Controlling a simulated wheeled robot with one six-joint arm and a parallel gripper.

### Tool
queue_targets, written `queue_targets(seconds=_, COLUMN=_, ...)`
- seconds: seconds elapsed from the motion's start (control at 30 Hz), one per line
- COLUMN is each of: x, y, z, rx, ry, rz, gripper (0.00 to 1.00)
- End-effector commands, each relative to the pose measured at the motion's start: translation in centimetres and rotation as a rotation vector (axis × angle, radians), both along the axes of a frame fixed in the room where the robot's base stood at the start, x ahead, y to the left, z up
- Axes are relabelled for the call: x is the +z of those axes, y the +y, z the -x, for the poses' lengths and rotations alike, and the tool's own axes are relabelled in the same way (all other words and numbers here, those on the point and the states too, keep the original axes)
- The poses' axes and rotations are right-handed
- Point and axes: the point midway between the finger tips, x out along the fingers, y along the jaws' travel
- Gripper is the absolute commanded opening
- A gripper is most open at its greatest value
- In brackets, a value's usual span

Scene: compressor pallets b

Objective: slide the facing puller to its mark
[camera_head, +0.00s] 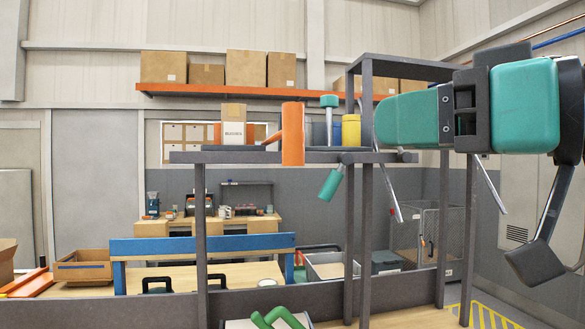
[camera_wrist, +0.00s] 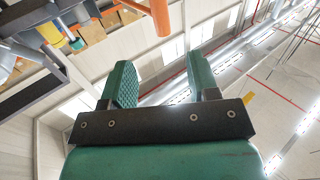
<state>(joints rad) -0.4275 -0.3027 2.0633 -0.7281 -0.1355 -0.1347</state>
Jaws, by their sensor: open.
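No piece can be surely told as the facing puller. An orange upright piece (camera_head: 293,134) with a slanting side arm stands at the front of the raised dark shelf (camera_head: 190,157); its end also shows at the top of the wrist view (camera_wrist: 160,15). A teal knob on a silver rod (camera_head: 329,101) stands right of it, and a teal handle (camera_head: 330,185) hangs below the shelf edge. No mark is clearly visible. My gripper (camera_wrist: 160,70) has two teal fingers spread apart with nothing between them.
On the shelf stand a white labelled carton (camera_head: 234,132) and a yellow can (camera_head: 351,130). Dark shelf posts (camera_head: 366,220) rise near my arm. Behind are a blue-edged bench (camera_head: 200,243), a cardboard box (camera_head: 83,266) and a mesh cage (camera_head: 415,235).

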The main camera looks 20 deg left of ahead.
Motion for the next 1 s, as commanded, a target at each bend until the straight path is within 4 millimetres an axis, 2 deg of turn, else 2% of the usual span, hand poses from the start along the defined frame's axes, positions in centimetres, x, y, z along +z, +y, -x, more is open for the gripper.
queue_targets(seconds=0.03, x=-0.6, y=0.1, z=0.1, rx=-0.001, ry=-0.002, rz=-0.005, gripper=0.55)
queue_targets(seconds=0.13, x=-0.4, y=0.3, z=0.2, rx=-0.007, ry=0.001, rz=-0.013, gripper=0.55)
queue_targets(seconds=0.2, x=0.7, y=1.8, z=-0.6, rx=-0.001, ry=0.011, rz=-0.009, gripper=0.55)
queue_targets(seconds=0.7, x=0.6, y=11.2, z=-4.9, rx=-0.006, ry=0.008, rz=-0.007, gripper=0.55)
queue_targets(seconds=0.83, x=0.6, y=12.5, z=-5.6, rx=-0.008, ry=0.007, rz=-0.009, gripper=0.55)
queue_targets(seconds=1.0, x=0.4, y=13.3, z=-6.0, rx=-0.009, ry=0.005, rz=-0.010, gripper=0.55)
